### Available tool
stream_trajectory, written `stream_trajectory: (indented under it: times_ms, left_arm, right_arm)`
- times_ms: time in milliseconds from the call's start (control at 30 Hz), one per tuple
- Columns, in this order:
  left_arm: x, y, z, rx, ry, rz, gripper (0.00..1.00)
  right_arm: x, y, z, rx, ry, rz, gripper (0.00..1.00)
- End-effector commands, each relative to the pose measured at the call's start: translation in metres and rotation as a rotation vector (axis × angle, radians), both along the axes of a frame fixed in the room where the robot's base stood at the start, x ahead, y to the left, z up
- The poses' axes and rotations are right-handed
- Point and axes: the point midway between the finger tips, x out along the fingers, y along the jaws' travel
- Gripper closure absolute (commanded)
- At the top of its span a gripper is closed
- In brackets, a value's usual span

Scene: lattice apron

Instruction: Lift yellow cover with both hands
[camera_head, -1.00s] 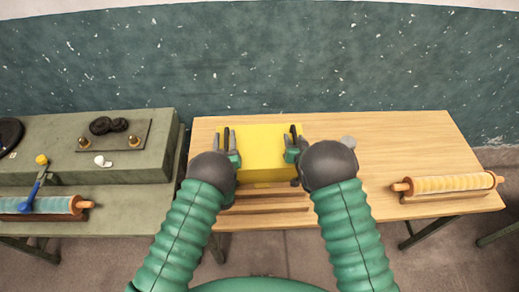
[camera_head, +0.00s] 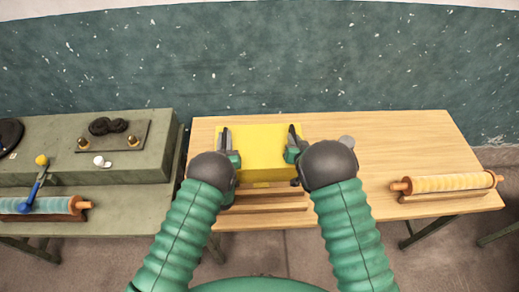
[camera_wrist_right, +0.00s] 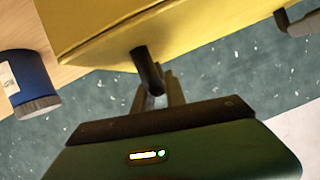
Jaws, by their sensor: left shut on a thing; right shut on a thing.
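The yellow cover (camera_head: 262,150) is a box shape at the left part of the wooden table in the head view. My left gripper (camera_head: 226,140) is at its left side and my right gripper (camera_head: 293,142) at its right side. Both are shut on the cover's sides; a dark handle-like piece shows between the fingers on each side. In the right wrist view the cover (camera_wrist_right: 120,25) fills the top, with a dark peg by the right fingers (camera_wrist_right: 155,85). Whether the cover is clear of the table cannot be told from the head view.
Wooden slats (camera_head: 265,200) lie in front of the cover. A blue cylinder (camera_wrist_right: 28,82) shows in the right wrist view. A green bench (camera_head: 130,190) stands left.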

Motion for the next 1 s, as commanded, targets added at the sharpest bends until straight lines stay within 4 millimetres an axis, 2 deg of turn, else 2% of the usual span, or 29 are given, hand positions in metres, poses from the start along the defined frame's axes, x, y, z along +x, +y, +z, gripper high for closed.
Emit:
stream_trajectory:
  times_ms: [833, 1000]
  left_arm:
    - [-0.0001, 0.0004, -0.0001, -0.002, 0.000, 0.002, 1.00]
    - [0.0006, 0.0004, 0.0063, -0.003, -0.005, 0.002, 1.00]
  right_arm:
    - [-0.0006, 0.0012, -0.0009, 0.002, 0.002, 0.002, 1.00]
    - [0.0004, 0.0013, 0.0055, 0.002, -0.003, 0.002, 1.00]
